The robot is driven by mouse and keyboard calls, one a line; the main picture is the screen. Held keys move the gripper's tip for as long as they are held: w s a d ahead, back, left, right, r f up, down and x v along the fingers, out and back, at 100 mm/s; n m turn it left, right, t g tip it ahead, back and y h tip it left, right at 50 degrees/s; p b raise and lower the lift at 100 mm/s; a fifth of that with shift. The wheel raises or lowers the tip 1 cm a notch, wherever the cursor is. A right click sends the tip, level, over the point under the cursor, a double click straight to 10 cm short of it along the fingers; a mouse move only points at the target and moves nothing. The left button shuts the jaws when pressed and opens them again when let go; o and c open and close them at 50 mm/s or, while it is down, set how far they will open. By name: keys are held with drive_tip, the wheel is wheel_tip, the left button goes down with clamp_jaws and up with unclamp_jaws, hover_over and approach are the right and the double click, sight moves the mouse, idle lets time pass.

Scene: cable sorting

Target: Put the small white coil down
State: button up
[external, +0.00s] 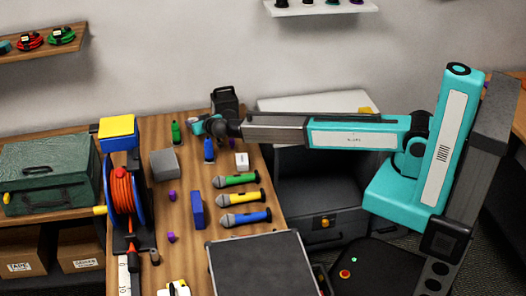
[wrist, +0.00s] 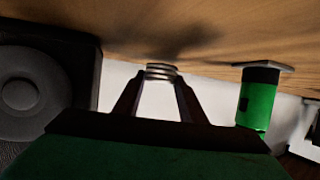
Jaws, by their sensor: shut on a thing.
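The small white coil (wrist: 162,70) shows as a stack of pale grey rings between my fingertips in the wrist view. My gripper (wrist: 161,82) is shut on it, one dark finger on each side. The coil is close to the wooden tabletop (wrist: 120,35), which has a dark shadow near it; I cannot tell whether they touch. The coil is too small to make out there.
A grey block (external: 164,164), several microphones (external: 240,198) and a cable reel (external: 122,192) are nearer.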

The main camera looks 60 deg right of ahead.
drive_tip(key=shift+f, duration=0.4)
drive_tip(key=shift+f, duration=0.15)
drive_tip(key=o, duration=1.2)
drive_tip(key=shift+r, duration=0.2)
drive_tip(key=shift+s+a+r, duration=0.1)
drive_tip(key=shift+s+a, duration=0.1)
drive_tip(key=shift+s, duration=0.35)
drive_tip(key=b+v, duration=0.2)
drive_tip(key=v, duration=0.1)
drive_tip(key=shift+s+a, duration=0.1)
drive_tip(key=shift+s, duration=0.15)
drive_tip(key=shift+s+a+r, duration=0.1)
drive_tip(key=shift+s+r, duration=0.1)
drive_tip(key=shift+r, duration=0.15)
drive_tip(key=shift+w+r+b, duration=0.15)
drive_tip(key=shift+r+b, duration=0.65)
drive_tip(key=shift+r, duration=2.55)
